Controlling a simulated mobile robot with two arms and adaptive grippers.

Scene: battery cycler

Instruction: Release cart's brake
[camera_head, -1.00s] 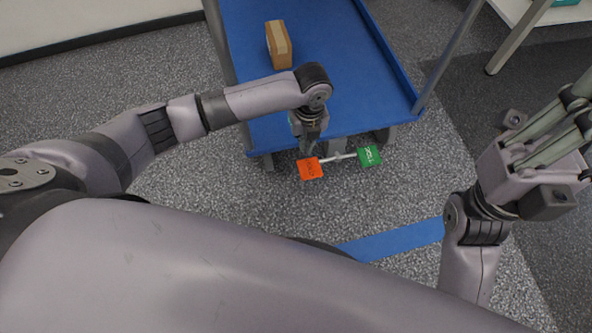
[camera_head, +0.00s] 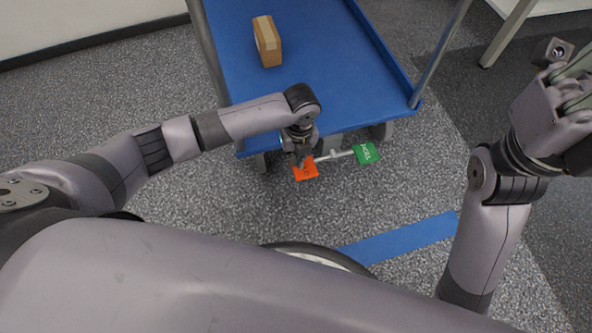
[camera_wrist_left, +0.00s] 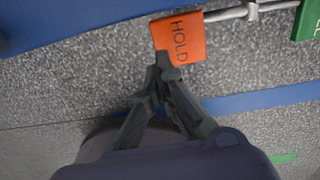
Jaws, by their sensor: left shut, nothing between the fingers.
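The blue cart (camera_head: 335,75) stands ahead of me with a brake bar (camera_head: 335,156) low at its near edge. An orange pedal (camera_head: 306,170), marked HOLD in the left wrist view (camera_wrist_left: 185,30), is on the bar's left end. A green pedal (camera_head: 366,153) is on its right end; only its edge (camera_wrist_left: 307,22) shows in the wrist view. My left gripper (camera_head: 300,163) points down over the orange pedal. Its shut, empty fingertips (camera_wrist_left: 160,66) overlap the pedal's lower left edge; I cannot tell whether they touch. My right gripper (camera_head: 562,95) is raised at the right, its fingertips partly cut off.
A cardboard box (camera_head: 267,42) lies on the cart's deck. A blue floor stripe (camera_head: 400,238) crosses the floor in front of the cart. A table leg (camera_head: 508,32) stands at the upper right. Open grey floor lies left of the cart.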

